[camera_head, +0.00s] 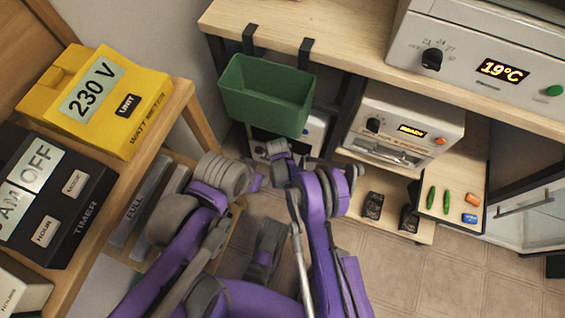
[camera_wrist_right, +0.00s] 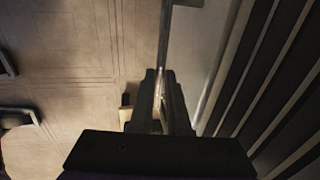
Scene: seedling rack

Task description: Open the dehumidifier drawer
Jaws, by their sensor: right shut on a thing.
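A white appliance (camera_head: 317,128) stands low behind the green bin, mostly hidden by the bin and my arms; it may be the dehumidifier, but I can read no label. My right gripper (camera_head: 276,148) is at its front in the head view. In the right wrist view my right gripper (camera_wrist_right: 160,112) is shut on a thin grey bar (camera_wrist_right: 176,35), which looks like a handle, beside a pale panel (camera_wrist_right: 206,45). I cannot tell how far any drawer stands out. My left gripper (camera_head: 256,182) is lower and to the left, its fingers too unclear to judge.
A green bin (camera_head: 265,98) hangs from the bench (camera_head: 330,22) above my right gripper. A white unit with a lit display (camera_head: 405,125) stands on the lower shelf, right. A yellow meter (camera_head: 118,100) and black timer (camera_head: 60,195) are left. Tiled floor (camera_head: 420,275) is clear at lower right.

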